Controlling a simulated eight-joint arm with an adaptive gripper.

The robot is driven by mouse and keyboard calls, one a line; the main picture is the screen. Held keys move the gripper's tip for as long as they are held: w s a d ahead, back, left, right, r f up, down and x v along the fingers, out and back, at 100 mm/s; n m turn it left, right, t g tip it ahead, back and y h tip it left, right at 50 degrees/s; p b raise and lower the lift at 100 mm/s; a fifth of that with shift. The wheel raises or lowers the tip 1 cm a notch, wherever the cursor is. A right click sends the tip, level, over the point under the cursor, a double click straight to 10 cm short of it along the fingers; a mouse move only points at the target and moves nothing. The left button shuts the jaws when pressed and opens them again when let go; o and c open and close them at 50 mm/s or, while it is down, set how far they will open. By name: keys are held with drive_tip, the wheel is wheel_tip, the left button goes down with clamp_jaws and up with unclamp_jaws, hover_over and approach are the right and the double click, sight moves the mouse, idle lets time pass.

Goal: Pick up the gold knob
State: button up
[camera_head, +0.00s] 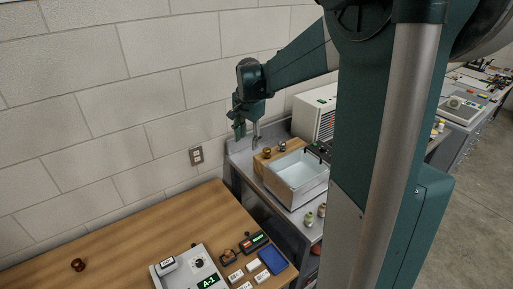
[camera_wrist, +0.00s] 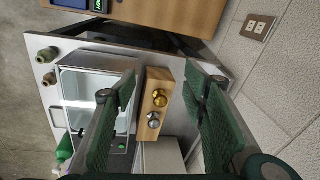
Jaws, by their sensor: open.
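The gold knob (camera_wrist: 161,97) sits on a wooden block (camera_wrist: 151,131), beside a silver knob (camera_wrist: 154,120). In the head view the gold knob (camera_head: 267,153) is small, at the left of the block, with the silver knob to its right. My gripper (camera_wrist: 163,88) is open and empty. In the wrist view its two green fingers stand on either side of the block, with the gold knob in the space between them. In the head view my gripper (camera_head: 243,130) hangs above and to the left of the block, apart from the knob.
A white open bin (camera_head: 297,176) stands right beside the block on the grey counter. Small bottles (camera_head: 315,214) stand near the counter edge. A white boxy device (camera_head: 314,115) is behind. The wall with an outlet (camera_head: 196,156) is close. A wooden table (camera_head: 130,240) holds several items.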

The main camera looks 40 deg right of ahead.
sight(267, 148)
drive_tip(key=w+d+f+m+p, duration=0.1)
drive_tip(key=w+d+f, duration=0.1)
drive_tip(key=d, duration=0.2)
drive_tip(key=w+d+f+m+g, duration=0.1)
drive_tip(key=d+f+m, duration=0.1)
drive_tip(key=d, duration=0.3)
drive_tip(key=w+d+f+m+p, duration=0.1)
drive_tip(key=w+d+f+m, duration=0.1)
drive_tip(key=d+f, duration=0.1)
drive_tip(key=shift+w+d+f+g+y+p, duration=0.15)
drive_tip(key=shift+d+y+p, duration=0.05)
drive_tip(key=shift+d, duration=0.25)
drive_tip(key=shift+w+d+f+g+y+p, duration=0.15)
drive_tip(key=shift+d+y, duration=0.05)
drive_tip(key=shift+d, duration=0.25)
drive_tip(key=shift+d+f+m, duration=0.35)
drive_tip(key=shift+d+m, duration=0.05)
drive_tip(key=shift+d, duration=0.05)
drive_tip(key=shift+f, duration=0.1)
drive_tip(key=shift+f, duration=1.2)
drive_tip(key=shift+f, duration=0.1)
drive_tip(key=shift+w+a+f+p, duration=0.1)
drive_tip(key=shift+f+p, duration=0.25)
drive_tip(key=shift+f, duration=2.15)
drive_tip(key=shift+c, duration=0.2)
drive_tip(key=c, duration=1.1)
